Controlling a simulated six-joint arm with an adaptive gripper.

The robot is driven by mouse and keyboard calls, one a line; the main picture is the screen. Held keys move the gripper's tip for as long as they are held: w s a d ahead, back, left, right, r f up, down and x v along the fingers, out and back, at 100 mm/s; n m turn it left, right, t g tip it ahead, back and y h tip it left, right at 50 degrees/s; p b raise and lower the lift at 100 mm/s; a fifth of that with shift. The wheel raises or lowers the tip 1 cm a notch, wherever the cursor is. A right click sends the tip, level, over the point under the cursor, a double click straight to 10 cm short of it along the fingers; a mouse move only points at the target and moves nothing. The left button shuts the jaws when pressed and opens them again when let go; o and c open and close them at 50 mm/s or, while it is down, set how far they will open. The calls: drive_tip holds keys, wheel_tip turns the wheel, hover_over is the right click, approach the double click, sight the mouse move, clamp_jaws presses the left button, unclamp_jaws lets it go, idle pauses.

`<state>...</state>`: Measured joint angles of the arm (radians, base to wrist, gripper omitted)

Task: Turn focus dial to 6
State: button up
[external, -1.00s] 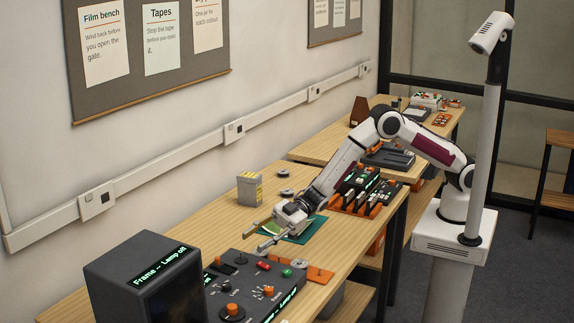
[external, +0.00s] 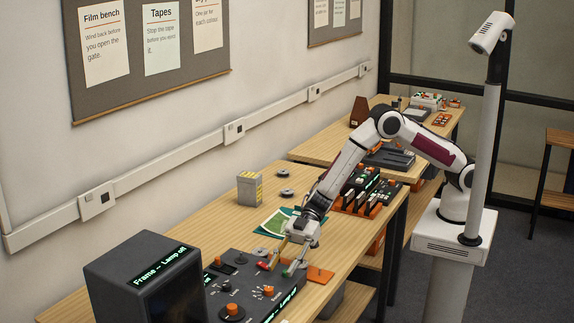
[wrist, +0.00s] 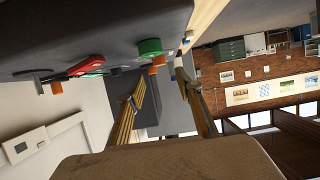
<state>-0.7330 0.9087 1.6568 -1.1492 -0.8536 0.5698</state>
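A dark control panel (external: 245,275) on the near bench has two larger orange-topped dials, one at the front (external: 231,309) and one further right (external: 268,291). Their labels are too small to read, so I cannot tell which is the focus dial. My gripper (external: 279,265) points down over the panel's far right part, by the red control (external: 262,266) and the green knob. Its fingers (wrist: 155,85) are apart with nothing between them. The wrist view shows the red control (wrist: 85,66), the green knob (wrist: 150,47) and orange knobs; contact is unclear.
A green mat (external: 273,222), a small box (external: 249,188) and round discs lie behind. Another orange-based device stands further back.

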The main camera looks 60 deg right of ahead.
sight(269, 288)
drive_tip(key=shift+a, duration=0.1)
drive_tip(key=shift+x, duration=3.8)
clamp_jaws()
